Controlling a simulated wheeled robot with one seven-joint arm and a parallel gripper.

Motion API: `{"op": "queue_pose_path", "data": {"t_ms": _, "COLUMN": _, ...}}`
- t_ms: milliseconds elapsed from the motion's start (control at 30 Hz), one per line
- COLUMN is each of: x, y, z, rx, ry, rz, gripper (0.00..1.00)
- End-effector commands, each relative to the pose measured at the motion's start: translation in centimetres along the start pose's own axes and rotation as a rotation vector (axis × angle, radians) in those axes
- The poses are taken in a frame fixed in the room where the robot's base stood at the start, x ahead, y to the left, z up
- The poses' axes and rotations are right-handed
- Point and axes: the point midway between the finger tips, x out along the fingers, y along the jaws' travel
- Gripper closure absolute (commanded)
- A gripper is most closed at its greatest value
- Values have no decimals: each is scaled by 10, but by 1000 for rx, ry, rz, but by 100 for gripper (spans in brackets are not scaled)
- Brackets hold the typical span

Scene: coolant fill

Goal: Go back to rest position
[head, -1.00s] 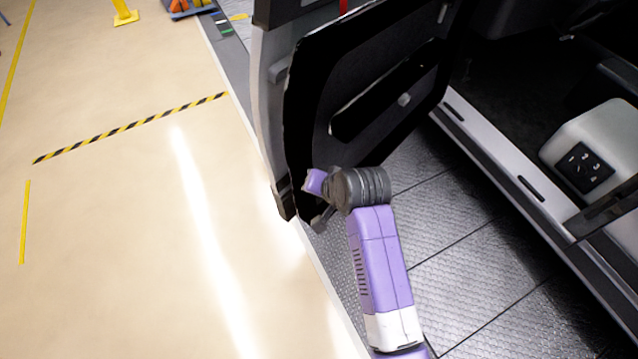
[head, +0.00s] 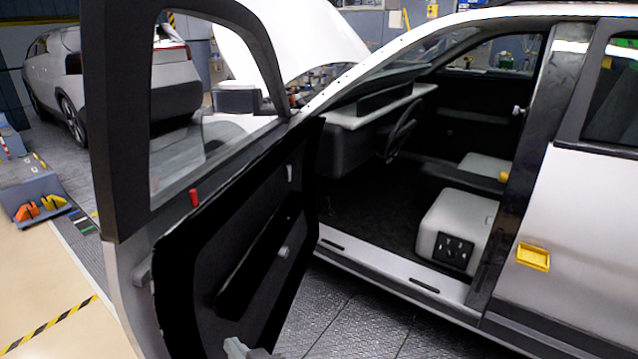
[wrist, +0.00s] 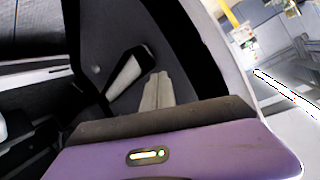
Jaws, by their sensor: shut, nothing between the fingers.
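My gripper (wrist: 157,90) shows in the wrist view as two pale grey fingers, pressed together with nothing between them. They point at the dark inner panel of the open car door (wrist: 185,45), and I cannot tell how far off it is. In the head view only a small grey part of my arm shows at the bottom edge, below the door panel; the rest of the arm is out of frame.
The open front door (head: 245,270) of the silver car stands close ahead, its window frame upright. To its right are the sill (head: 395,280), the cabin and a pale seat (head: 460,220). A second car (head: 120,75) stands at the back left. Floor at lower left is clear.

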Motion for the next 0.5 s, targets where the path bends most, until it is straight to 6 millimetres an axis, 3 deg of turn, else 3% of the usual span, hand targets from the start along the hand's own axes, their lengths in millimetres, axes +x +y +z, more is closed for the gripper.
{"op": "queue_pose_path", "data": {"t_ms": 200, "x": -80, "y": 46, "z": 13, "rx": -40, "ry": 185, "rz": 75, "gripper": 100}}
{"op": "queue_pose_path", "data": {"t_ms": 500, "x": -209, "y": 91, "z": 30, "rx": -119, "ry": 359, "rz": 222, "gripper": 100}}
